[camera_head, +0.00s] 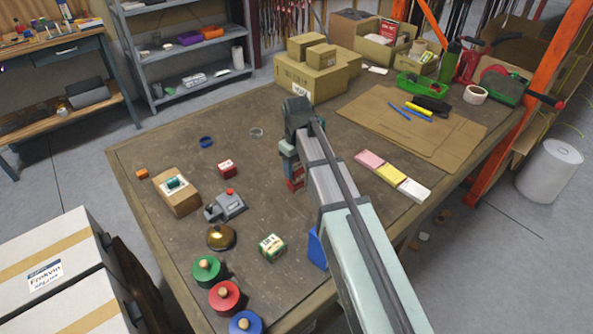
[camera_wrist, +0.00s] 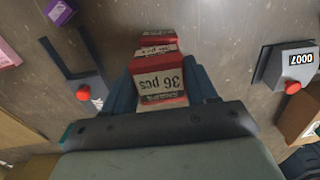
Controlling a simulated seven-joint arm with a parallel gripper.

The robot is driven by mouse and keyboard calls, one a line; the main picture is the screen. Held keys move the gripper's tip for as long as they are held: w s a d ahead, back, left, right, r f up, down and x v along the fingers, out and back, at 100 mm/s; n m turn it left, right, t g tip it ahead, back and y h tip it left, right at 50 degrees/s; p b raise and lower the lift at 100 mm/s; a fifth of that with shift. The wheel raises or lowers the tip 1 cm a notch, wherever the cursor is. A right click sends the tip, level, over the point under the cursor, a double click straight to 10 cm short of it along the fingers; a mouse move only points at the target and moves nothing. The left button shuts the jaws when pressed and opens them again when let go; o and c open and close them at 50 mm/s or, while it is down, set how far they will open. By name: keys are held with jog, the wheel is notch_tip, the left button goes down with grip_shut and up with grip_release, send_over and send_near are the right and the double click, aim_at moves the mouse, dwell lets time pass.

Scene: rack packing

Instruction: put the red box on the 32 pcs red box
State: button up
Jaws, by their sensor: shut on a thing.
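My gripper (camera_head: 291,168) is low over the middle of the table. In the wrist view, its fingers (camera_wrist: 161,85) are shut on a red box (camera_wrist: 160,82) with a white "36 pcs" label, seen upside down. Another red box (camera_wrist: 155,40) with a white label shows just beyond the held one; its number is not readable, and I cannot tell whether the two touch. In the head view, red (camera_head: 296,183) shows below the fingers, partly hidden by my arm. A separate small red box (camera_head: 227,168) with a pale label stands to the left; its number is too small to read.
A grey device with a red button (camera_head: 225,207) stands left of my gripper, near an open cardboard box (camera_head: 178,192). In the wrist view, another red-button device (camera_wrist: 83,92) is on the left. Red, green and blue round weights (camera_head: 225,296) stand near the front edge.

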aim_at(297, 165)
jog(key=shift+f, duration=0.9)
jog(key=o, duration=1.1)
jog(key=shift+f, duration=0.1)
notch_tip(297, 165, up, 12)
jog(key=shift+r, duration=0.15)
